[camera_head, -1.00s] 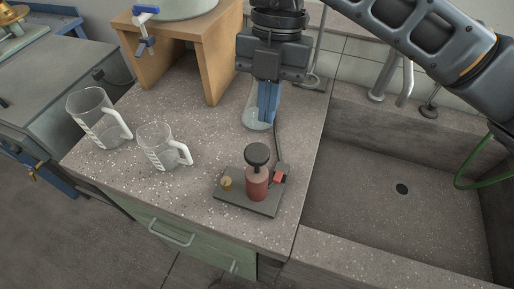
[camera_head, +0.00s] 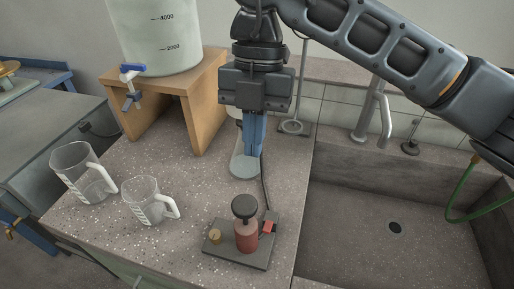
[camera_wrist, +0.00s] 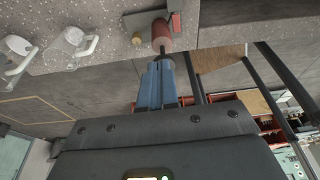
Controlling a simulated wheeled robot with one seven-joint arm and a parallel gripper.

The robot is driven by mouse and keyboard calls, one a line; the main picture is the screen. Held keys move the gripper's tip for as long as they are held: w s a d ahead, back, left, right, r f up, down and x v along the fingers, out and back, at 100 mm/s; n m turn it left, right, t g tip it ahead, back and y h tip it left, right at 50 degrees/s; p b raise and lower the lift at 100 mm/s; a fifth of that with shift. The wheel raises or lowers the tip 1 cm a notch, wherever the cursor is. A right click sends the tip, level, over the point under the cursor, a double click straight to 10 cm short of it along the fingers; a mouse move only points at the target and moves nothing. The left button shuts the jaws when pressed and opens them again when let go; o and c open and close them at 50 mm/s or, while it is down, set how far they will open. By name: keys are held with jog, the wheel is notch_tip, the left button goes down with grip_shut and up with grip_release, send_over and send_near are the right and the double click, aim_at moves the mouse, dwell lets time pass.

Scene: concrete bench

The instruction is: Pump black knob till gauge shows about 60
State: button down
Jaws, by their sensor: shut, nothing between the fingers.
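The black knob (camera_head: 245,207) stands on top of a red pump cylinder (camera_head: 246,237), which is fixed on a dark base plate (camera_head: 237,256) near the bench's front edge. In the wrist view the red cylinder (camera_wrist: 161,36) is just beyond my fingertips. A small brass round part (camera_head: 215,237) and a red block (camera_head: 268,227) are on the same plate. I cannot make out a gauge face or a reading. My gripper (camera_head: 250,154) points down with its blue fingers shut and empty. It is above and apart from the knob.
Two clear measuring jugs (camera_head: 84,176) (camera_head: 150,201) stand to the left. A wooden stand (camera_head: 204,105) bears a large tank (camera_head: 155,35) with a blue-handled tap. A sink (camera_head: 370,215) with taps opens to the right.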

jog(key=shift+r, duration=0.1)
dwell(0.7)
notch_tip(320, 180, up, 9)
jog(key=n+t+b, duration=0.3)
jog(key=n+b, duration=0.2)
jog(key=n, duration=3.1)
send_over(246, 205)
jog(key=shift+d+f+h, duration=0.15)
jog(key=shift+f+h, duration=0.05)
jog(key=shift+h, duration=0.1)
notch_tip(246, 205, down, 14)
jog(key=shift+p, duration=0.4)
